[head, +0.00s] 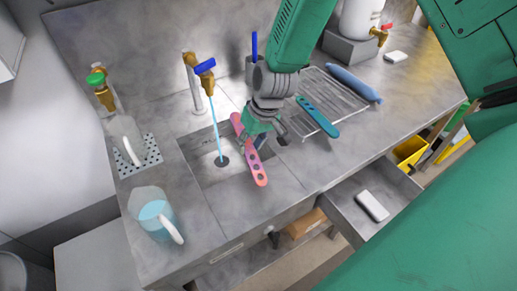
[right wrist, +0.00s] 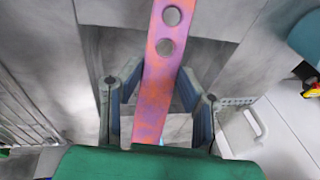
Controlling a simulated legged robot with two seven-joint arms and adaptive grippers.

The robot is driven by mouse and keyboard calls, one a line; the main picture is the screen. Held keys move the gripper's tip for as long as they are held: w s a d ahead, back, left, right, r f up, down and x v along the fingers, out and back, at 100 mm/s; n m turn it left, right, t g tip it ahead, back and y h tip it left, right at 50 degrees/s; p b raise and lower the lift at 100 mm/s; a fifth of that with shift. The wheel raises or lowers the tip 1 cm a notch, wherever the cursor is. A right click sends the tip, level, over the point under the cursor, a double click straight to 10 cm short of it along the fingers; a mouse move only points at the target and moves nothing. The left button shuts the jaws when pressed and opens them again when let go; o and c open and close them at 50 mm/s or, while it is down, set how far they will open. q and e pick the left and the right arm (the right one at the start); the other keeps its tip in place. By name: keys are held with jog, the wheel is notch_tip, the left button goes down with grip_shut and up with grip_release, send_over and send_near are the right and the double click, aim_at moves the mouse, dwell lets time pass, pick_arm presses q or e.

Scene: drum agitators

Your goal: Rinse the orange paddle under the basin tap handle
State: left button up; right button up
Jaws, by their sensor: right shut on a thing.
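The orange paddle (head: 262,178), blotched with pink and purple, is held slanted over the sink basin (head: 200,170). My right gripper (head: 250,140) is shut on it; the right wrist view shows the paddle (right wrist: 158,75) running between the two fingers (right wrist: 158,105), two holes at its far end. The brass basin tap has a blue handle (head: 205,66), and a thin blue water stream (head: 215,125) falls to the drain (head: 222,160). In the head view the stream passes just left of the paddle; I cannot tell whether they touch. My left gripper is not in view.
A teal paddle (head: 320,117) lies on the wire rack (head: 340,100) at right, near a blue cylinder (head: 354,84). A jug with blue liquid (head: 154,217) stands front left. A green-handled tap (head: 97,80) is at far left. An open drawer (head: 345,205) juts out front right.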

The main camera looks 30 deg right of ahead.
jog(key=shift+w+a+f, duration=0.1)
jog(key=shift+w+a, duration=0.2)
jog(key=shift+w, duration=0.1)
jog(key=w+a+f+b, duration=0.1)
jog(key=w+a+b, duration=0.1)
jog(key=w, duration=0.5)
jog(key=shift+w+a+f, duration=0.15)
jog(key=shift+w+a, duration=0.1)
jog(key=shift+a, duration=0.3)
jog(key=shift+d, duration=0.25)
jog(key=shift+d, duration=0.1)
jog(key=shift+w+d, duration=0.2)
jog(key=shift+d, duration=0.15)
jog(key=shift+s+a, duration=0.1)
jog(key=shift+a, duration=0.05)
